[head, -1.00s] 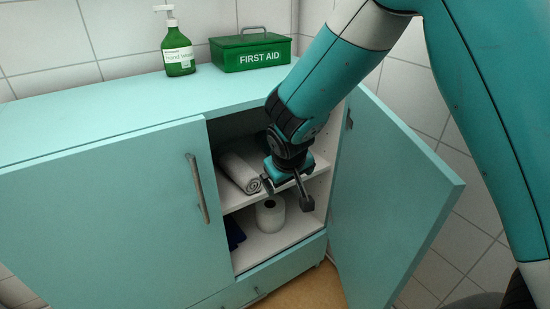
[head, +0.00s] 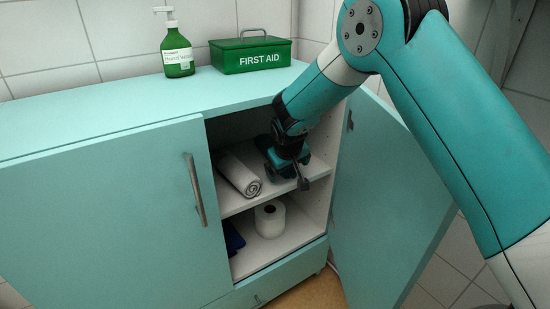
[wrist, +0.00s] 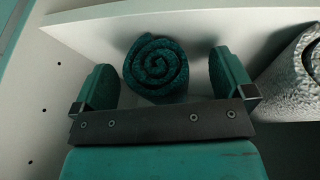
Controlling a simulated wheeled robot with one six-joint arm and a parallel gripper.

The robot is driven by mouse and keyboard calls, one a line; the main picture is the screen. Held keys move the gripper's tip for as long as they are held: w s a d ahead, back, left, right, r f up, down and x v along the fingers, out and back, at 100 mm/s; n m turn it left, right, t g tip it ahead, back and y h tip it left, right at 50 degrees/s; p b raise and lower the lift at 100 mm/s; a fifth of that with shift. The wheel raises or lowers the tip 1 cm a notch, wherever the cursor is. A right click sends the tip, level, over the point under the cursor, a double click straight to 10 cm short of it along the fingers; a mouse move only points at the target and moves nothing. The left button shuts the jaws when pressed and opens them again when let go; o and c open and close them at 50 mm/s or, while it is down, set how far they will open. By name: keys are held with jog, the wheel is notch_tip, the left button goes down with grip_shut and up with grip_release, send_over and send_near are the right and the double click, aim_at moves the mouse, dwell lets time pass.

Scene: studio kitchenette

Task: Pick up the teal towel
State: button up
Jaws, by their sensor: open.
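The teal towel (wrist: 156,66) is a tight roll with its spiral end facing the wrist camera. It lies on the cabinet's upper shelf (head: 240,203). My gripper (wrist: 165,80) is open, with one finger to the left and one to the right of the roll in the wrist view. A gap shows on both sides, wider on the right. How far the fingers reach along the roll is hard to tell. In the head view my gripper (head: 287,172) is inside the open cabinet at the upper shelf, and it largely hides the towel.
A rolled grey-white towel (head: 240,174) lies left of my gripper; it also shows in the wrist view (wrist: 294,75). Below are a toilet roll (head: 269,220) and a dark blue item (head: 233,237). The open door (head: 375,200) and the side wall (wrist: 50,95) bound the right.

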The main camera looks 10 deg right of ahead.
jog(key=c, duration=1)
jog(key=shift+r, duration=0.1)
